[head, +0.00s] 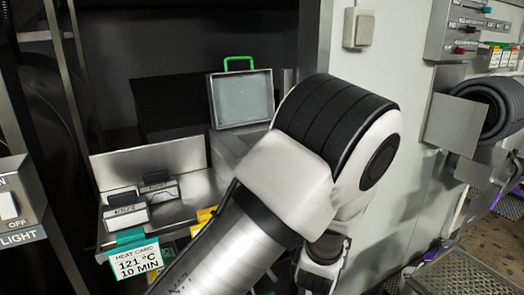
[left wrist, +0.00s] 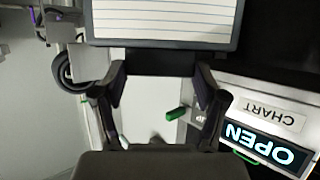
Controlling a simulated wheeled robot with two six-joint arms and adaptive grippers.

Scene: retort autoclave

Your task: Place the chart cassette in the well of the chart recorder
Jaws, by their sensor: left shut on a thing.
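My left gripper (left wrist: 160,80) is shut on the dark grip of the chart cassette (left wrist: 165,22), whose white lined face fills the top of the left wrist view. The cassette is held clear in the air. In the head view, a grey box with a raised lid (head: 241,98) and green handle, apparently the chart recorder, stands behind my arm. The arm hides much of the box, its well, the left gripper and the cassette. In the left wrist view, a CHART label (left wrist: 268,116) and a lit OPEN sign (left wrist: 262,147) appear upside down. My right gripper is not in view.
A metal tray (head: 175,155) at left holds two small labelled white-and-dark blocks (head: 126,213). A heat card (head: 136,262) reading 121 °C, 10 MIN hangs in front. A grey switch box (head: 359,28) is on the right wall. Cabinet posts flank the opening.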

